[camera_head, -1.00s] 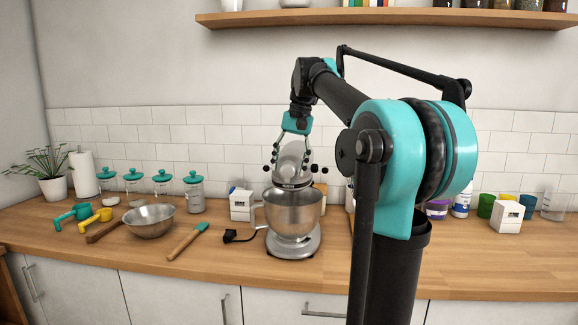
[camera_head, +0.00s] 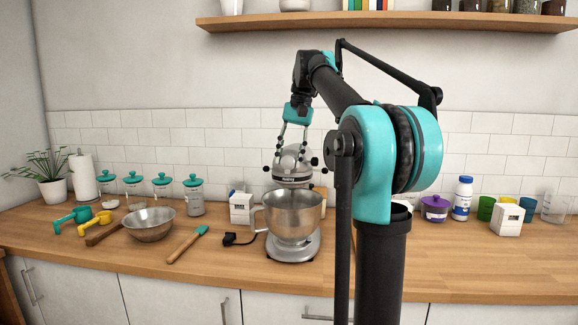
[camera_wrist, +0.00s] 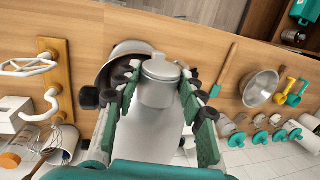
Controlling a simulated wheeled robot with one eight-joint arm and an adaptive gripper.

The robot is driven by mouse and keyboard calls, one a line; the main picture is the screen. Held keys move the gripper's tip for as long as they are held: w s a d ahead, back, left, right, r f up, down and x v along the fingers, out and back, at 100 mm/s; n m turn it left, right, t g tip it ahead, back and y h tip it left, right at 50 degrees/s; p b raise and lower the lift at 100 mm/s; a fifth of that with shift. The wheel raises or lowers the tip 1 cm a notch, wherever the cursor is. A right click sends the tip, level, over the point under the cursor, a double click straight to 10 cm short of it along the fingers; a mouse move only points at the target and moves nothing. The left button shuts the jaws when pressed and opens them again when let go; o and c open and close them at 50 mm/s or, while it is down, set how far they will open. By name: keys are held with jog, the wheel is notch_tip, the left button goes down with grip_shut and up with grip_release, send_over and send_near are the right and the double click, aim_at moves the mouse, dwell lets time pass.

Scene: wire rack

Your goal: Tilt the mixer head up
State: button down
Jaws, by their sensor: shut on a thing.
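The silver stand mixer stands on the counter, with its base (camera_head: 293,246) and steel bowl (camera_head: 291,218) in the head view. Its head (camera_head: 292,168) is tilted, with a gap between it and the bowl rim. My gripper (camera_head: 291,161) comes down from above with its fingers on both sides of the head. In the wrist view the fingers of my gripper (camera_wrist: 160,100) straddle the rounded head (camera_wrist: 158,120) and are shut on it. The bowl (camera_wrist: 125,58) shows partly behind the head there. The mixer's hinge is hidden.
A black plug (camera_head: 238,239) and a white box (camera_head: 241,207) are left of the mixer. A spatula (camera_head: 188,243) and a metal mixing bowl (camera_head: 149,223) lie further left. A shelf (camera_head: 390,19) hangs above. The counter at front right (camera_head: 480,265) is clear.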

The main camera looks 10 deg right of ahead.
jog(key=shift+w+r, duration=0.2)
jog(key=shift+r, duration=0.25)
jog(key=c, duration=0.9)
grip_release()
jog(key=v, duration=1.2)
jog(key=shift+w, duration=0.2)
jog(key=shift+c, duration=0.5)
